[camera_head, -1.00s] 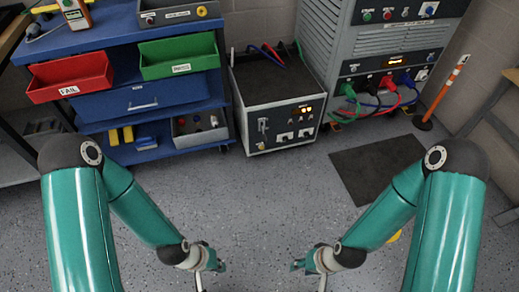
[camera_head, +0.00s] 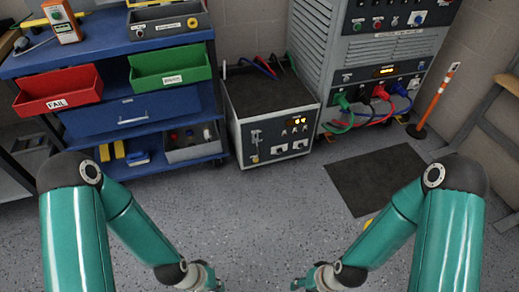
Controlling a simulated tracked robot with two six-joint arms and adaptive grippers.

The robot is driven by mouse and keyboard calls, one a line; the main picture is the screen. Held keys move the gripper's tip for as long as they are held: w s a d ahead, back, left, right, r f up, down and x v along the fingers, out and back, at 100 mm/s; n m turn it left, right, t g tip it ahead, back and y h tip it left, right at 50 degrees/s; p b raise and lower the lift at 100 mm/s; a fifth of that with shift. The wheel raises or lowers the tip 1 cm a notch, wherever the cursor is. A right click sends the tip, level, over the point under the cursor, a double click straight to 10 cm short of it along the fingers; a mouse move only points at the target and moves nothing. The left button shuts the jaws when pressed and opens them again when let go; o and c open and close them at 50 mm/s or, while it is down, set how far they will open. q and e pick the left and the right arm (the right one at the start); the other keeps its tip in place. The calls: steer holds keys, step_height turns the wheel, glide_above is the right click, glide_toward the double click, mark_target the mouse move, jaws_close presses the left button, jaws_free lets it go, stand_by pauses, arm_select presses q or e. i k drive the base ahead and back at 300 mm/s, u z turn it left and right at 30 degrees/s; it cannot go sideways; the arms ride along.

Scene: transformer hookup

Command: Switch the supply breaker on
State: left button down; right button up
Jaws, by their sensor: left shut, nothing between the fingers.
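A grey box (camera_head: 278,138) with a dark top stands on the floor at centre. Its front has a small lit display, a lever-like part and a few sockets or switches. A tall grey cabinet (camera_head: 330,45) behind it to the right has buttons, a lit display and coloured plugs with cables. I cannot tell which small control is the supply breaker. My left gripper (camera_head: 207,279) is at the bottom edge, shut and empty, partly cut off. My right gripper (camera_head: 306,283) is also low, its fingertips too cut off to read. Both are well short of the equipment, touching nothing.
A blue cart (camera_head: 110,75) at left carries a red FAIL bin (camera_head: 58,92), a green bin (camera_head: 170,66) and a handheld device (camera_head: 62,20). A dark mat (camera_head: 375,180) lies before the cabinet. An orange post (camera_head: 435,100) stands right. The floor ahead is open.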

mark_target(258, 152)
steer(key=z, duration=0.2)
steer(key=i, duration=1.3)
steer(key=u, duration=0.3)
